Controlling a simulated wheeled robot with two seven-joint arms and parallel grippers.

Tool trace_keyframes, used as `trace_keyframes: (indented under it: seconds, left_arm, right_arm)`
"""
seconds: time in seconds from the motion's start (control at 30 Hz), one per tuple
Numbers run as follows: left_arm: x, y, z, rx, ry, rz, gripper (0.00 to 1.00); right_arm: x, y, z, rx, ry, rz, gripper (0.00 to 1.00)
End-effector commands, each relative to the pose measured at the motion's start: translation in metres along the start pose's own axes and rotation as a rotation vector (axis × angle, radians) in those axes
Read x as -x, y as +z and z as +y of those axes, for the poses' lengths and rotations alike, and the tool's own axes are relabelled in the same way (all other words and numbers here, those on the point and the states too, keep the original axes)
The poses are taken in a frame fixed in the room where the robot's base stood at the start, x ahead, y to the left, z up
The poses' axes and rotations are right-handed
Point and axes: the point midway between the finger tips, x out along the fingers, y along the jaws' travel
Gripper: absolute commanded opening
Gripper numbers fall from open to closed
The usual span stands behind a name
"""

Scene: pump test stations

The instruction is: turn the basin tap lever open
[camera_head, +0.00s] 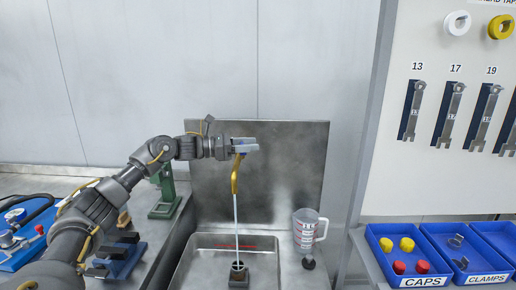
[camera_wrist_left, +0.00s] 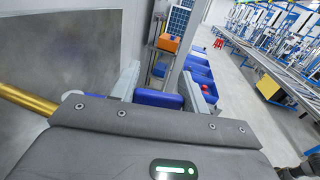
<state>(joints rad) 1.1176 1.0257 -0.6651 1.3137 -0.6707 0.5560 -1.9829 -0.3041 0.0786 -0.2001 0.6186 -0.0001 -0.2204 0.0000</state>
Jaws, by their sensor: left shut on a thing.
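The brass tap spout (camera_head: 235,180) curves down over the steel basin (camera_head: 204,242); it also shows in the left wrist view (camera_wrist_left: 27,100). My left gripper (camera_head: 246,146) is at the top of the tap. In the left wrist view its fingers (camera_wrist_left: 160,92) are shut on the blue tap lever (camera_wrist_left: 158,98). The fingers partly hide the lever in the head view. My right gripper is not in view.
A steel splash panel (camera_head: 290,170) rises behind the tap. A green stand (camera_head: 165,195) is to the left. Blue bins (camera_head: 408,270) of caps and clamps and a wrench board (camera_head: 440,185) are at the right.

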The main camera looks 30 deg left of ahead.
Motion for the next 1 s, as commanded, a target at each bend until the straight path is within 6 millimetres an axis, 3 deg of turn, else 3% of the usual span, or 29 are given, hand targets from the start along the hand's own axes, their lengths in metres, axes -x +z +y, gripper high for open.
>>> trace_keyframes:
  seconds: [0.37, 0.4, 0.57, 0.87, 1.0]
  left_arm:
    - [0.003, 0.002, 0.001, -0.004, 0.0, -0.003, 0.04]
    - [0.003, 0.002, 0.001, -0.004, 0.0, -0.003, 0.47]
    - [0.002, 0.001, 0.001, -0.003, -0.001, -0.002, 0.67]
    - [0.003, 0.0, 0.001, -0.002, -0.001, -0.001, 0.67]
    - [0.018, -0.002, 0.001, -0.002, 0.001, -0.001, 0.67]
  right_arm:
    - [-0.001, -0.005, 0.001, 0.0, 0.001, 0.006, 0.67]
    - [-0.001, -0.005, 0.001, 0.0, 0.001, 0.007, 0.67]
    - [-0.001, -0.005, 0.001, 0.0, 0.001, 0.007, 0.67]
    - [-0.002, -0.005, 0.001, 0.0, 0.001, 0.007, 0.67]
    - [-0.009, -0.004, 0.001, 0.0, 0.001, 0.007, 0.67]
